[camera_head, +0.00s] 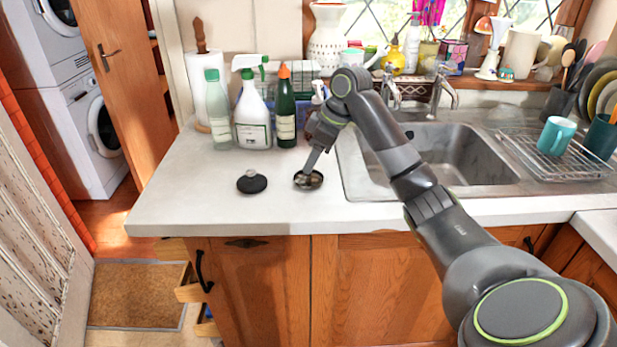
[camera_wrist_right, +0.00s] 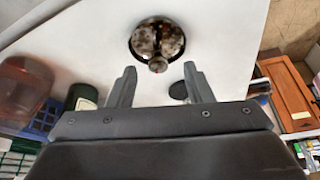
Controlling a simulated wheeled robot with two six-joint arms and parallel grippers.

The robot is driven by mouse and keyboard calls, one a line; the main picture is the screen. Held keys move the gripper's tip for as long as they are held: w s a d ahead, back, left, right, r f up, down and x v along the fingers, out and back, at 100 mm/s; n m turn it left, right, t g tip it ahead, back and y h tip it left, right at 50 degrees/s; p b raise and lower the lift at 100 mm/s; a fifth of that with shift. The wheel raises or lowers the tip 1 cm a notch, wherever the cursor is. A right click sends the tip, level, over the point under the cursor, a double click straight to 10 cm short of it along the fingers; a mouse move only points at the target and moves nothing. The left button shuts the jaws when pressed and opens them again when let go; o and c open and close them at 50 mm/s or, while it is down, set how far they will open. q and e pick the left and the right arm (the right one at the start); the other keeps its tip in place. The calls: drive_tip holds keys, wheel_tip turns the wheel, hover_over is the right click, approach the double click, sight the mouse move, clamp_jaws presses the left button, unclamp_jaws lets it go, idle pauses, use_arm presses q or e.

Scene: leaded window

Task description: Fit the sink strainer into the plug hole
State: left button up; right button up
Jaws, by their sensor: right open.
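The sink strainer (camera_head: 308,180) is a small round metal dish with a dark rim, lying on the white worktop left of the sink. In the right wrist view the strainer (camera_wrist_right: 148,38) shows its knob towards me. My right gripper (camera_head: 311,170) is open and points down at the strainer. In the wrist view its two fingertips (camera_wrist_right: 158,72) stand on either side of the knob, with gaps; it holds nothing. The steel sink (camera_head: 455,150) is to the right. I cannot see the plug hole; my right arm crosses part of the basin. My left gripper is not in view.
A black knobbed plug (camera_head: 251,182) lies left of the strainer. A white spray bottle (camera_head: 252,120) and a green bottle (camera_head: 286,115) stand behind. Taps (camera_head: 440,90) rise behind the sink; a drying rack (camera_head: 550,152) with a teal mug is right. The worktop's front is clear.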

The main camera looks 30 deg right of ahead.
drive_tip(key=x, duration=0.3)
drive_tip(key=shift+w+d+f, duration=0.1)
drive_tip(key=shift+w+f, duration=0.05)
clamp_jaws()
